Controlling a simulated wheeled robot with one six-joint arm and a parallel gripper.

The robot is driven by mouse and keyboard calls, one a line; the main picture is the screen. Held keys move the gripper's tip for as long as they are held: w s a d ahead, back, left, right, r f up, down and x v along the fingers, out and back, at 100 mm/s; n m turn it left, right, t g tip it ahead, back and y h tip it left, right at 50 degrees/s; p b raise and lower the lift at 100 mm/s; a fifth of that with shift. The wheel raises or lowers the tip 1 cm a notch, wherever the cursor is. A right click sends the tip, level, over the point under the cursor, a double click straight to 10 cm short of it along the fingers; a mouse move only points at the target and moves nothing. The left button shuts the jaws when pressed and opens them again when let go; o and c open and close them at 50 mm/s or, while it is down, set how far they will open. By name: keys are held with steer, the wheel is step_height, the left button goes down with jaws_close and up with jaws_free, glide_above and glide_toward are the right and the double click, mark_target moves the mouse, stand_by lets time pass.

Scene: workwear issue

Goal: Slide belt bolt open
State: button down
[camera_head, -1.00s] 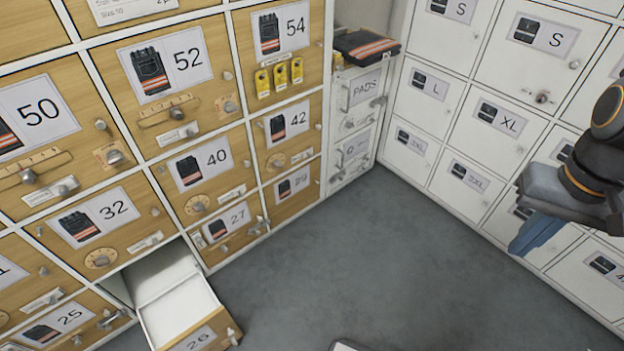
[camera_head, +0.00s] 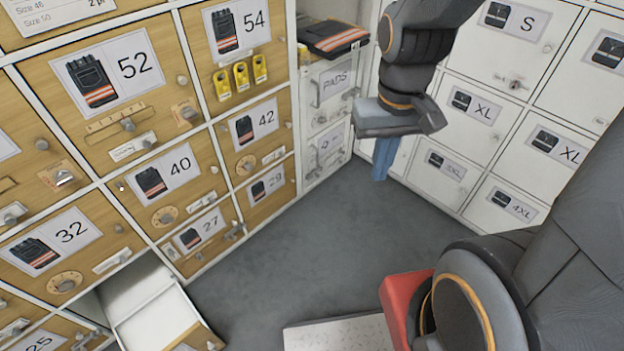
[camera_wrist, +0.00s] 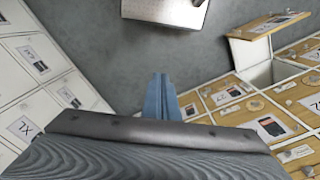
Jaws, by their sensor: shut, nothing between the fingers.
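My gripper (camera_head: 384,158) hangs over the floor in front of the white lockers, its blue fingers pointing down, shut and empty. In the wrist view the blue fingers (camera_wrist: 161,98) sit together, touching nothing. Door 52 (camera_head: 148,62) at the upper left carries a slotted metal slide with a knob (camera_head: 128,124). Door 27 (camera_head: 205,235) low down has a small metal fitting (camera_head: 234,231) at its right. I cannot read the small labels, so I cannot tell which bolt is the belt one. My gripper is well apart from all these doors.
An open drawer (camera_head: 150,310) juts out at the lower left. Folded dark workwear with an orange stripe (camera_head: 335,38) lies on the narrow PADS cabinet (camera_head: 335,82). White lockers (camera_head: 448,165) stand on the right. The grey floor (camera_head: 300,240) between is clear.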

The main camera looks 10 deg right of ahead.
steer(key=w+a+f+n+t+b, duration=0.1)
steer(key=w+f+n+t+b, duration=0.65)
steer(key=w+f+b, duration=2.15)
steer(key=w+f+n+t+b, duration=0.2)
steer(key=w+f+b, duration=0.2)
steer(key=f, duration=0.9)
steer(key=w+a+f+n+t+b, duration=0.1)
steer(key=w+f+n+t+b, duration=0.1)
steer(key=w+f, duration=0.7)
steer(key=w+a+f+n+t+y+b, duration=0.1)
steer(key=w+f+b, duration=0.5)
steer(key=f, duration=1.1)
steer(key=shift+w+f+n+t, duration=0.3)
steer(key=shift+w+n+t, duration=0.45)
steer(key=shift+n, duration=0.5)
steer(key=shift+s, duration=0.1)
